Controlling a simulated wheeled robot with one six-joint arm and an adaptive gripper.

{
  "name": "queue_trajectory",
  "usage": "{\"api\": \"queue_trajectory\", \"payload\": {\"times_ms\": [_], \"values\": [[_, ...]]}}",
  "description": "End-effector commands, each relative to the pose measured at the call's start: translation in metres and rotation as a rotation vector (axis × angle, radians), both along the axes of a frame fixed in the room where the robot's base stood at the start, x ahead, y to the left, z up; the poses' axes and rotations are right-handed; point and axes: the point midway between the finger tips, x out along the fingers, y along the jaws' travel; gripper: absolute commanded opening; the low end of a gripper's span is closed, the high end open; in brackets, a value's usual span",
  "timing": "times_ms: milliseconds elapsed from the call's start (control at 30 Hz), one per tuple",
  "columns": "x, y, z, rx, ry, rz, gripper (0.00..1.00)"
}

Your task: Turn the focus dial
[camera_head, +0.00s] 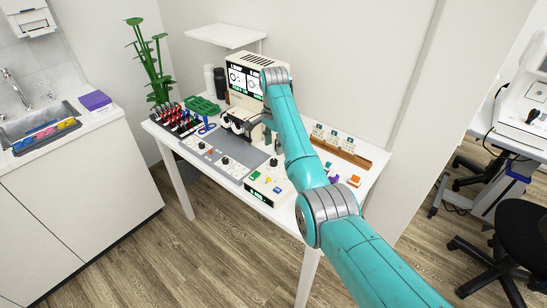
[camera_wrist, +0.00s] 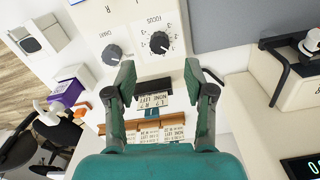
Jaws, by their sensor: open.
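In the wrist view the focus dial (camera_wrist: 160,43) is a dark round knob on a pale panel (camera_wrist: 85,22), under the word FOCUS, with a scale of numbers around it. A similar chart dial (camera_wrist: 110,55) sits to its left, under the word CHART. My gripper (camera_wrist: 157,68) is open. Its green fingers stand well apart, with the focus dial showing above the gap between their tips. Nothing is held, and no contact with the dial shows. In the head view my arm hides most of the gripper, and I cannot tell which knob is the focus dial.
Cards (camera_wrist: 152,101) show between my fingers. A sink counter (camera_head: 85,130) is left.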

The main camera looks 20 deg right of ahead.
Motion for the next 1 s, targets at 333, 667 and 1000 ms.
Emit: {"api": "queue_trajectory", "payload": {"times_ms": [333,667,1000], "values": [[-0.001,0.0,-0.055,0.0,0.002,0.0,0.54],[0.0,0.0,-0.067,0.0,0.0,0.0,0.54],[0.0,0.0,-0.067,0.0,0.0,0.0,0.06]]}}
